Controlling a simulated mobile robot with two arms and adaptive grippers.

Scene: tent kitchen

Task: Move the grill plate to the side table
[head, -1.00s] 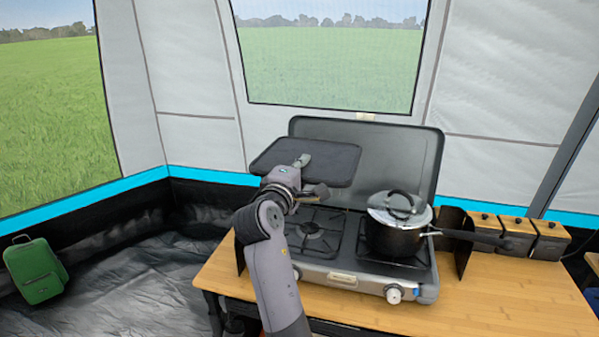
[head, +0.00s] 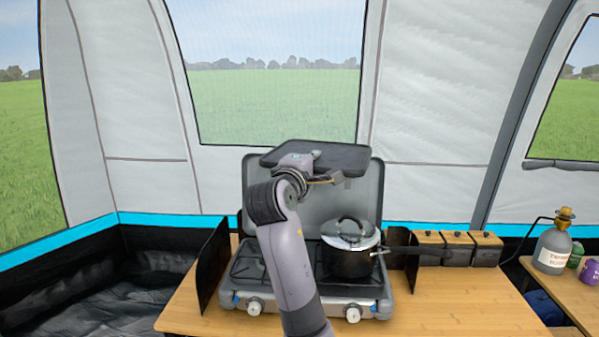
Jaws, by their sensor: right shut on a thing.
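The grill plate (head: 345,158) is a flat, dark, rounded slab. It is held in the air above the stove, in front of the stove's raised lid. My right gripper (head: 313,167) is shut on the plate's near left part; part of its jaws is hard to make out. A wooden side table (head: 556,291) stands at the right edge of the view, only partly visible. My left gripper is not in view.
The camping stove (head: 340,290) stands on a wooden table (head: 470,310) with a lidded pot (head: 348,262) on its right burner. Dark boxes with wooden lids (head: 457,249) stand right of it. A grey bottle (head: 552,250) and small canisters occupy the side table's back.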

